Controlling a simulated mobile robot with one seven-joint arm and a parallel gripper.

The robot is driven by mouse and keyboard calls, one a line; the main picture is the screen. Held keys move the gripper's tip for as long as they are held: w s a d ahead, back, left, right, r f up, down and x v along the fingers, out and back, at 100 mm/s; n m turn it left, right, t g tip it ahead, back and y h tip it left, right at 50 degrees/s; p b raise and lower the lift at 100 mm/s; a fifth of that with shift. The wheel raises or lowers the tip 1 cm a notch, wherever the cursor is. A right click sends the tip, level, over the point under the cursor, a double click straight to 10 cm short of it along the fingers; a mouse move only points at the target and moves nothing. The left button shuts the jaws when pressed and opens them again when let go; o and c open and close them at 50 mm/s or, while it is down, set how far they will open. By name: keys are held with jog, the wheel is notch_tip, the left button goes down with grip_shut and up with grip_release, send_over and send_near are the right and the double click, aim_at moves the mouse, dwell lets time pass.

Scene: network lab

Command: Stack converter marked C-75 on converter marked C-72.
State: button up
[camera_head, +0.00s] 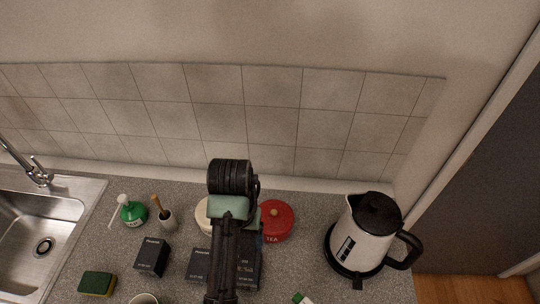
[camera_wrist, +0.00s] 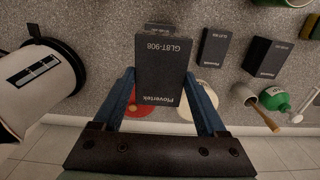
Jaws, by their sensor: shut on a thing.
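My gripper (camera_wrist: 161,76) is shut on a dark grey box (camera_wrist: 163,62), with one blue finger on each side. The held box is printed Plovertek and what looks like GL8T-908. Part of another dark box (camera_wrist: 157,27) shows beyond its far edge; the rest is hidden. A flat dark box (camera_wrist: 214,46) and a taller one (camera_wrist: 267,57) stand apart to the right. The head view also shows the flat one (camera_head: 198,265) and the taller one (camera_head: 152,257) left of my arm, which hides my fingertips there. I cannot read a C-75 or C-72 mark.
A white kettle (camera_head: 362,239) stands on the right. A red tea canister (camera_head: 277,220) and a cream canister (camera_head: 202,216) stand behind the boxes. A green soap bottle (camera_head: 132,212), brush cup (camera_head: 168,220), sponge (camera_head: 97,284) and sink (camera_head: 49,222) are left. A mug (camera_head: 144,299) is at the front.

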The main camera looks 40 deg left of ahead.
jog(key=shift+w+d+f, duration=0.15)
jog(key=shift+f, duration=0.05)
notch_tip(320, 180, down, 6)
jog(key=shift+r, duration=0.15)
jog(key=shift+f+p, duration=0.5)
jog(key=shift+f, duration=1.35)
jog(key=shift+f, duration=0.2)
jog(key=o, duration=1.6)
jog(key=shift+r, duration=0.1)
